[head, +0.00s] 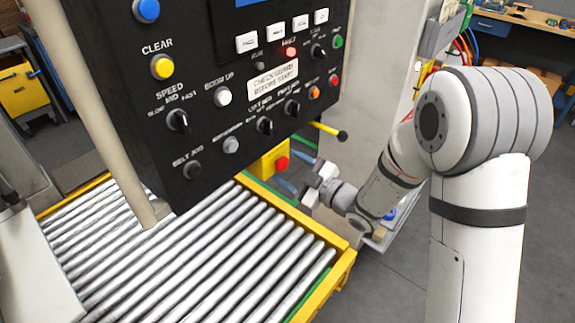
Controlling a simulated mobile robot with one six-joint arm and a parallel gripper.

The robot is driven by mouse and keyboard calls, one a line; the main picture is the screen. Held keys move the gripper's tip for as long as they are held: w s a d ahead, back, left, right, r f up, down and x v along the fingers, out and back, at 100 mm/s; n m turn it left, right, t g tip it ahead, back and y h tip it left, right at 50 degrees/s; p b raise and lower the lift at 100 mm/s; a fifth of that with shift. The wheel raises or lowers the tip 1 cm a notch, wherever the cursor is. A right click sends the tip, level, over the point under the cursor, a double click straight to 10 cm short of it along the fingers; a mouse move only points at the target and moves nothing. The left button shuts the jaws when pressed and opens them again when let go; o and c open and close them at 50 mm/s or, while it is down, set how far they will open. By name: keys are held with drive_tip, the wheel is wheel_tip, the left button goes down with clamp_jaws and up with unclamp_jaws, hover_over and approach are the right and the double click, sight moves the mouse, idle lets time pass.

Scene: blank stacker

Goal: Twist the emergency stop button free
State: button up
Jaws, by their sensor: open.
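The emergency stop button (282,164) is a red knob on a yellow box (266,158) below the lower edge of the black control panel. It sits just beyond the roller conveyor. My gripper (312,184) is to the right of the button and a little lower, apart from it in the picture. It is open, and I see nothing between its fingers. The fingertips are small here, and their exact distance from the button cannot be told.
The black panel (215,122) with knobs and lamps hangs above the rollers (180,255). A yellow lever with a black knob (342,135) sticks out above my gripper. A beige post (118,115) stands at left. Grey floor (385,290) is clear at lower right.

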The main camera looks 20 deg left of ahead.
drive_tip(key=shift+w+a, duration=0.1)
drive_tip(key=shift+a, duration=0.25)
drive_tip(key=shift+c, duration=0.6)
